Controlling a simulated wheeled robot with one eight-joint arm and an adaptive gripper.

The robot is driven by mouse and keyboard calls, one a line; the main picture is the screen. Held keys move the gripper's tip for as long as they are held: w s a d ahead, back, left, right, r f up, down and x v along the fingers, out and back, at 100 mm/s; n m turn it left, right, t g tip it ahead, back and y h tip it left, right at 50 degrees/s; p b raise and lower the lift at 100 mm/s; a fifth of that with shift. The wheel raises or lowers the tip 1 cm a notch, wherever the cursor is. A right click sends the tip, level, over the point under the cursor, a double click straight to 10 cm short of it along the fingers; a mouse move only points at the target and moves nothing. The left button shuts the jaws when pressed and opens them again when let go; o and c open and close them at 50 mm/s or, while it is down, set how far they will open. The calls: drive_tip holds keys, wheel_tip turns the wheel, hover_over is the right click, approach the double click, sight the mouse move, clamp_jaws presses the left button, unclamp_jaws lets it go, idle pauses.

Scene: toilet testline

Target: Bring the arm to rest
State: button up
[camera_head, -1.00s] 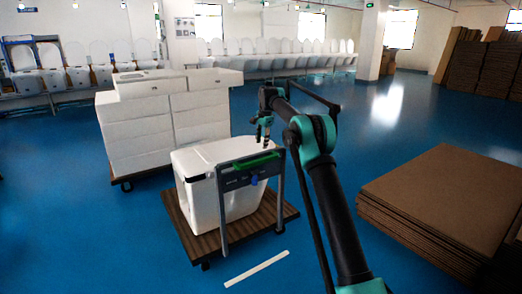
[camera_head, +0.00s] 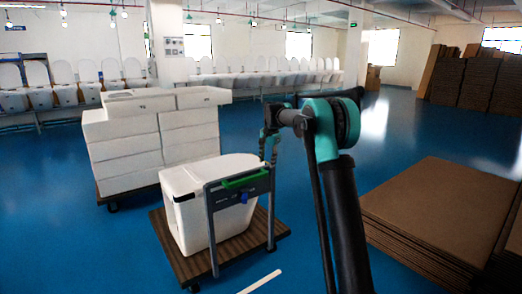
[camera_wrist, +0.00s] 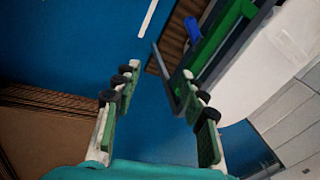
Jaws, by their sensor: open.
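My gripper (camera_head: 268,148) hangs from my black and teal arm in the head view, beside the back right of a white box on a cart. In the head view, the fingertips are small and partly overlap the cart's handle frame, so I cannot tell the exact gap there.
A wooden cart (camera_head: 180,262) carries the white box (camera_head: 190,178) and a grey frame with a green handle (camera_head: 244,179). A stack of white boxes (camera_head: 125,150) stands behind. Flat cardboard (camera_head: 440,205) lies at right. Blue floor is clear between.

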drive_tip(key=s+d+f+n, duration=0.1)
drive_tip(key=s+d, duration=0.3)
drive_tip(key=s, duration=0.4)
drive_tip(key=s+d+f+n+t, duration=0.1)
drive_tip(key=s+d+f+n, duration=0.15)
drive_tip(key=s, duration=0.55)
drive_tip(key=s+d+f+n, duration=0.1)
drive_tip(key=s+d, duration=0.4)
drive_tip(key=s, duration=0.3)
drive_tip(key=s+d+f+n, duration=0.1)
drive_tip(key=s+f, duration=0.3)
drive_tip(key=s, duration=0.4)
drive_tip(key=s+d+f+n, duration=0.1)
drive_tip(key=s+f, duration=0.3)
drive_tip(key=s, duration=0.5)
drive_tip(key=s+d+f+n+h, duration=0.1)
drive_tip(key=s+d+f, duration=0.2)
drive_tip(key=s, duration=0.6)
drive_tip(key=shift+s+f+n+t, duration=0.25)
drive_tip(key=shift+f+n+t, duration=0.15)
drive_tip(key=shift+f, duration=0.25)
drive_tip(key=shift+c, duration=0.5)
